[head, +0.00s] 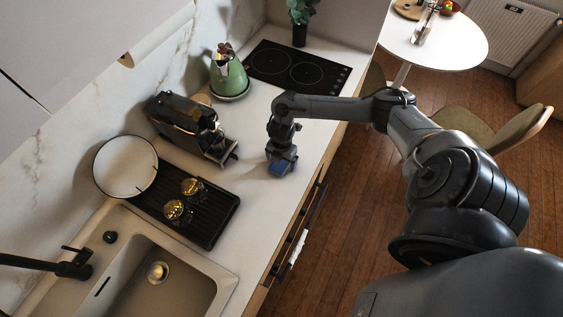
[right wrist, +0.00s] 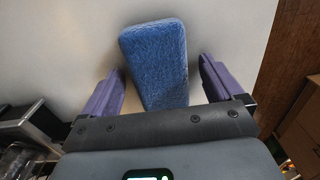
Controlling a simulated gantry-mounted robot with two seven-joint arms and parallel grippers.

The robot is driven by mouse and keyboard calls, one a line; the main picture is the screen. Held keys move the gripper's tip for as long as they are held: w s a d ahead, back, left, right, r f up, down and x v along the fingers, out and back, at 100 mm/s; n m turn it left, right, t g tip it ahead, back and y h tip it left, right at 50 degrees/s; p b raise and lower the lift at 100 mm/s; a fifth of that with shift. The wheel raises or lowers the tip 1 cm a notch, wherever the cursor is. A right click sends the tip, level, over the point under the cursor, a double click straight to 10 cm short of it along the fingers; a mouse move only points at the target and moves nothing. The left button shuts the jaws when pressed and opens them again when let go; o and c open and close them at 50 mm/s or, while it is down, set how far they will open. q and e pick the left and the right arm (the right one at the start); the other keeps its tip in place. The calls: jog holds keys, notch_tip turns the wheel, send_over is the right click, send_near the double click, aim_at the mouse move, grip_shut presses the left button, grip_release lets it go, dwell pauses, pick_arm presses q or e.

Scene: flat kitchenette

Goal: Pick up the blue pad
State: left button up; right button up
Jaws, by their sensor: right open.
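The blue pad (right wrist: 154,62) lies on the white counter in the right wrist view. It is a fuzzy rectangular block, set slightly tilted. In the head view a small part of the pad (head: 279,168) shows under my right gripper (head: 283,160). In the right wrist view my right gripper (right wrist: 158,88) is open. One purple finger is on each side of the pad's near part, with a gap visible on both sides. The pad's near end is hidden behind the gripper body. My left gripper is not in view.
A black coffee machine (head: 190,126) stands left of my right gripper. A black drying rack (head: 222,216) with two gold-toned glasses, a round white plate (head: 125,166) and a sink (head: 140,285) are nearer. A green kettle (head: 228,77) and hob (head: 300,68) are farther back. The counter's front edge is to the right.

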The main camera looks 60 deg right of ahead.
jog(key=shift+c, duration=0.2)
jog(key=c, duration=1.1)
jog(key=shift+r, duration=0.75)
notch_tip(320, 180, up, 3)
jog(key=shift+w+f, duration=0.1)
jog(key=s+r, duration=0.2)
jog(key=s, duration=0.2)
jog(key=s+r, duration=0.2)
jog(key=s, duration=0.2)
jog(key=s+d+r, duration=0.1)
jog(key=s+r, duration=0.1)
jog(key=s, duration=0.1)
jog(key=shift+s+r, duration=0.35)
jog(key=shift+s, duration=0.05)
